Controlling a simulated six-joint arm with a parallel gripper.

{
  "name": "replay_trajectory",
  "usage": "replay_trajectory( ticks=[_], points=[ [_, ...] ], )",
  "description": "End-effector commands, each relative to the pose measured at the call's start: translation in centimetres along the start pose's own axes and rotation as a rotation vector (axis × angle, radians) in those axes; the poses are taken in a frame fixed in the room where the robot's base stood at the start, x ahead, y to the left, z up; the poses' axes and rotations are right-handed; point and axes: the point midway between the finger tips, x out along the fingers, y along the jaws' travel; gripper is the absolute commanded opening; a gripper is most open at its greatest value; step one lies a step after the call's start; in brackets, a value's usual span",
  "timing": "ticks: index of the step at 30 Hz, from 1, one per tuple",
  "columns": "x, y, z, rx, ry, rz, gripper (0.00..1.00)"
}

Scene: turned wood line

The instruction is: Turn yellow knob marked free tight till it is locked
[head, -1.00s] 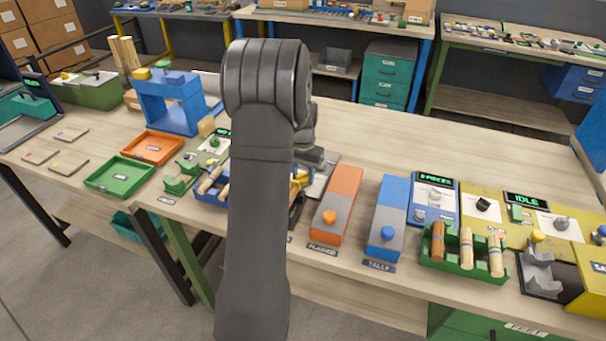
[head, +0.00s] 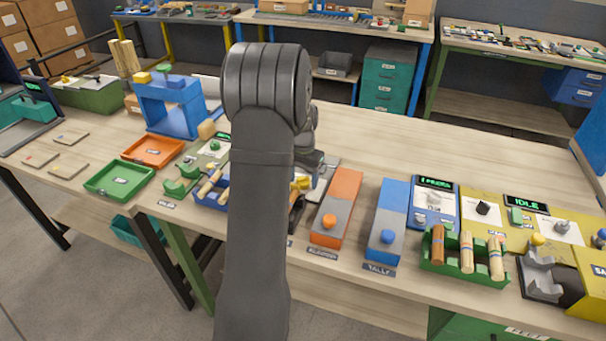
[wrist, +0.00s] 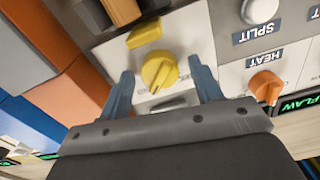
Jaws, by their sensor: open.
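In the wrist view the yellow knob (wrist: 159,72) is a round dial with a raised grip bar, on a pale panel. My gripper (wrist: 160,82) is open, with one blue-grey finger on each side of the knob and a gap to both. The lettering by the knob is too small to read. In the head view my arm hides most of the panel; a bit of yellow (head: 302,183) shows just right of the arm.
In the wrist view a yellow block (wrist: 144,34) lies just beyond the knob. An orange HEAT knob (wrist: 265,87) and a grey SPLIT knob (wrist: 259,10) are to the right. Orange (head: 337,208) and blue (head: 387,220) button boxes stand right of my arm in the head view.

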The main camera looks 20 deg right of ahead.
Motion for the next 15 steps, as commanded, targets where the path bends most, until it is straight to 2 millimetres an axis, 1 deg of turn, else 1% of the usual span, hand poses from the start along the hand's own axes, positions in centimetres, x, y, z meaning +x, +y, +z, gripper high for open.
replay_trajectory(
  ticks=[4,7,11,15],
  points=[
    [-1.0,0.0,-0.1,0.0,0.003,-0.001,0.59],
    [-2.6,0.0,-0.1,0.0,0.003,-0.001,0.59],
    [-5.7,0.0,-0.1,0.0,0.005,-0.002,0.59],
    [-9.2,0.0,-0.1,0.0,0.006,-0.002,0.59]
  ],
)
